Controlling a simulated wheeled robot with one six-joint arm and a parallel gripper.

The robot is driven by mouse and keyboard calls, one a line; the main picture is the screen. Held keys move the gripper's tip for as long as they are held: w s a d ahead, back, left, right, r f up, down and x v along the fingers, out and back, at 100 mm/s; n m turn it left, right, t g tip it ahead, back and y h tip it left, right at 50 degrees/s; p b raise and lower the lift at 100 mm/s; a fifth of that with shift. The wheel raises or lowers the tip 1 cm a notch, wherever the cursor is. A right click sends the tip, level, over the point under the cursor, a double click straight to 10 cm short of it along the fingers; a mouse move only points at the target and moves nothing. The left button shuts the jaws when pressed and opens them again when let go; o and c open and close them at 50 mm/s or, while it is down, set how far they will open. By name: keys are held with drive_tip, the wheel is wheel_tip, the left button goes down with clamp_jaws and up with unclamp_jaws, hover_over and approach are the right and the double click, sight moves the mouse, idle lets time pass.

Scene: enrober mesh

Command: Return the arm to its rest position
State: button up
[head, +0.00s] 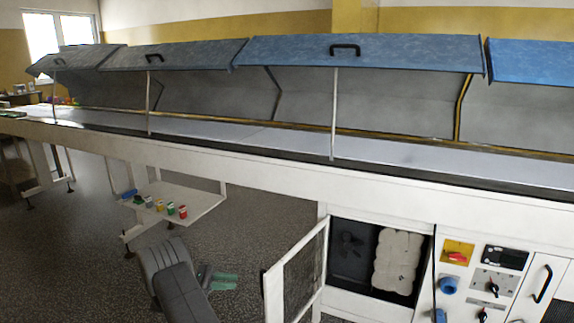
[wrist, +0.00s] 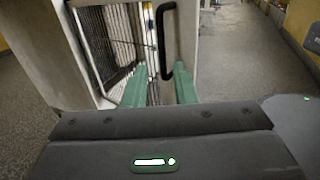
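My gripper (head: 236,281) is low in front of the machine in the head view, left of the open cabinet door (head: 297,277). A gap shows between its green fingertips and the door. In the wrist view my gripper (wrist: 160,72) has its fingers apart, with nothing held. The door's black handle (wrist: 165,40) appears beyond and between the fingers there; no contact is visible. My arm (head: 178,275) is bent low beside the machine. The door has a mesh panel, which also shows in the wrist view (wrist: 108,38).
The open cabinet (head: 350,255) holds a pale block-shaped part (head: 396,262). A control panel (head: 480,280) is to its right. Open floor (head: 70,270) lies left. Blue hoods (head: 360,53) are propped up above.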

drive_tip(key=shift+d+f+b, duration=0.25)
drive_tip(key=shift+d+b, duration=0.3)
drive_tip(key=shift+b, duration=1.55)
drive_tip(key=shift+s+d+r+b, duration=0.15)
drive_tip(key=shift+d+b, duration=0.15)
drive_tip(key=shift+d, duration=0.65)
drive_tip(key=shift+w+d+r+b, duration=0.1)
drive_tip(key=shift+d+b, duration=0.2)
drive_tip(key=shift+d, duration=0.6)
drive_tip(key=a+p, duration=0.2)
drive_tip(key=p, duration=0.1)
drive_tip(key=a+p, duration=0.1)
drive_tip(key=a, duration=0.1)
drive_tip(key=shift+a+r, duration=0.1)
drive_tip(key=shift+r, duration=0.2)
drive_tip(key=shift+a+p, duration=0.2)
drive_tip(key=shift+p, duration=0.8)
drive_tip(key=a+p, duration=0.1)
drive_tip(key=p, duration=0.5)
drive_tip(key=shift+s, duration=0.1)
